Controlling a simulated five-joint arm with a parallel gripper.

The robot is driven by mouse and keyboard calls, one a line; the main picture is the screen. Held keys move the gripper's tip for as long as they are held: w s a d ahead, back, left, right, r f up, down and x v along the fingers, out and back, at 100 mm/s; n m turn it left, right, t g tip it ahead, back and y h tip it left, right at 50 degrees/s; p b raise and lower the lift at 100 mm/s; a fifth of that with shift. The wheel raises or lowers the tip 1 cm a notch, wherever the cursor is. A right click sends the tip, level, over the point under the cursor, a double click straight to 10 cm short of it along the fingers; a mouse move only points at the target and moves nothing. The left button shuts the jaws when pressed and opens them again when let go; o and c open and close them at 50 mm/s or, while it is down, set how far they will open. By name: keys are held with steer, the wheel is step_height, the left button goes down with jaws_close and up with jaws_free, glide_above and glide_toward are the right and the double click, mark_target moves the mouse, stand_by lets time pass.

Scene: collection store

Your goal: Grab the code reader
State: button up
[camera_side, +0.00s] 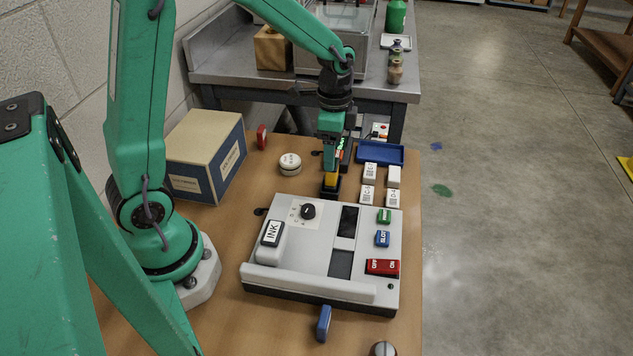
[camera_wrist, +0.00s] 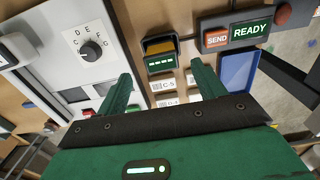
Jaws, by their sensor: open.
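The code reader appears to be the yellow and black block in a dark stand (camera_side: 331,184), just behind the grey machine in the side view. In the wrist view the yellow and black block (camera_wrist: 160,52) is beyond the fingertips, with a small lit green strip on its dark front. My gripper (camera_side: 331,160) points down close above it in the side view; whether they touch is hard to tell there. In the wrist view my gripper (camera_wrist: 163,82) has its two green fingers spread wide with nothing held between them. The block lies roughly in line with the gap.
The grey machine (camera_side: 300,262) with a dial and INK block fills the table's front. Several white labelled blocks (camera_side: 369,172) and a blue tray (camera_side: 380,154) stand at the right. A SEND and READY panel (camera_wrist: 236,34) is nearby. A cardboard box (camera_side: 205,152) stands left.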

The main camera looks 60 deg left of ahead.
mark_target(332, 177)
steer(key=shift+a+f, duration=0.1)
steer(key=shift+f, duration=3.45)
steer(key=shift+c, duration=0.2)
steer(key=shift+w, duration=0.1)
steer(key=c, duration=1.1)
